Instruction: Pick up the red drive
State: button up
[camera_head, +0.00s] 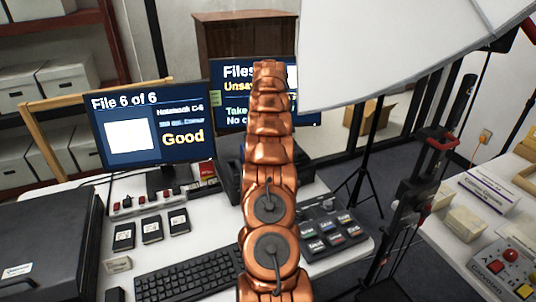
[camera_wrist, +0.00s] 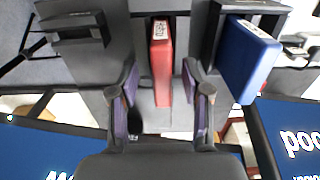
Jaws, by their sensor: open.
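The red drive (camera_wrist: 161,62) stands in a dark slot or dock in the wrist view, with a small white label at one end. My gripper (camera_wrist: 160,90) is open, with one finger on each side of the red drive and a visible gap on both sides. The drive's lower part in the picture lies between the fingers, and I see no contact. In the head view my copper arm hides the gripper. A small red item (camera_head: 207,171) shows beside the monitor there, but I cannot tell whether it is the same drive.
A blue drive (camera_wrist: 248,60) stands in a dark holder right of the red one. On the desk are a monitor (camera_head: 152,122), keyboard (camera_head: 188,281), several black drives (camera_head: 152,229) and a button panel (camera_head: 325,228). A large white panel (camera_head: 400,50) hangs at upper right.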

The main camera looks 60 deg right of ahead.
jog(key=shift+a+f+p, duration=0.1)
jog(key=shift+f+p, duration=0.45)
jog(key=shift+f, duration=1.2)
grip_shut()
